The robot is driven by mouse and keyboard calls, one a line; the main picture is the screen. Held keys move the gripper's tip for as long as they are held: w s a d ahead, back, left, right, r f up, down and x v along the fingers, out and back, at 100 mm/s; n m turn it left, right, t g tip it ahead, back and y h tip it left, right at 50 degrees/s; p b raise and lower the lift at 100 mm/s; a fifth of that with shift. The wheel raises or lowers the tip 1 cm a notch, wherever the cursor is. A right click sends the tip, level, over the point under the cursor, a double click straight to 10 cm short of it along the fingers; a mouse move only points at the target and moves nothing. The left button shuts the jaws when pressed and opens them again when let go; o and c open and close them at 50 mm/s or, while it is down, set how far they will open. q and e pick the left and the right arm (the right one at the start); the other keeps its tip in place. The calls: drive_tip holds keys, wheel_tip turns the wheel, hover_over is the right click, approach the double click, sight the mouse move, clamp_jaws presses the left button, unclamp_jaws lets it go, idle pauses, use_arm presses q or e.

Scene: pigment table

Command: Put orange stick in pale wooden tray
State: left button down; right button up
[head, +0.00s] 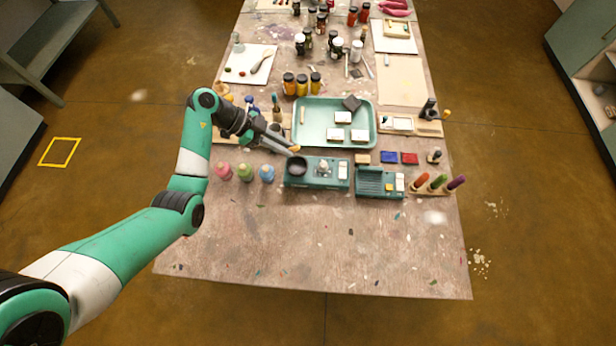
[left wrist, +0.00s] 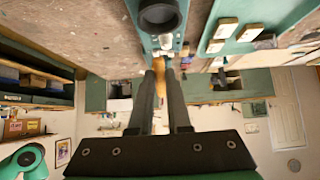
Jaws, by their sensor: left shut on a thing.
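My left gripper (head: 290,146) is shut on an orange stick (head: 294,149), held above the table by the front left of the teal tray. In the left wrist view the orange stick (left wrist: 160,108) lies between the two dark fingers of the left gripper (left wrist: 161,74). A pale wooden tray (head: 413,132) with a white-framed box and a dark item stands right of the teal tray. Another wooden piece at the left is partly hidden by my arm; I cannot tell which one the task names. My right gripper is out of view.
A teal device with a dark cup (head: 297,166) stands just below the gripper. The teal tray (head: 308,104) holds white-topped blocks. Pink, green and blue bottles (head: 245,173) stand left. A rack holds several coloured pegs (head: 437,184) at right. The table's front is mostly clear.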

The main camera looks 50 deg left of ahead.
use_arm(q)
drive_tip(key=a+f, duration=0.1)
drive_tip(key=b, duration=0.6)
hover_over(330, 200)
drive_tip(key=s+a, duration=0.3)
drive_tip(key=a, duration=0.1)
drive_tip(key=f, duration=0.9)
drive_tip(key=shift+w+d, duration=0.2)
drive_tip(key=shift+d, duration=0.2)
drive_tip(key=f+b, duration=0.2)
drive_tip(key=f, duration=0.1)
drive_tip(key=f+b, duration=0.1)
drive_tip(key=shift+w+d+f+b, duration=0.1)
drive_tip(key=shift+d+f+b, duration=0.15)
drive_tip(key=shift+d+b, duration=0.15)
drive_tip(key=shift+r+p, duration=0.25)
drive_tip(key=shift+p, duration=0.05)
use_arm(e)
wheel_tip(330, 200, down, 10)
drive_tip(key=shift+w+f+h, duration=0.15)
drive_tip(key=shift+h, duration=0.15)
use_arm(q)
drive_tip(key=c, duration=1.2)
unclamp_jaws()
drive_tip(key=shift+f, duration=0.15)
drive_tip(key=shift+o, duration=0.2)
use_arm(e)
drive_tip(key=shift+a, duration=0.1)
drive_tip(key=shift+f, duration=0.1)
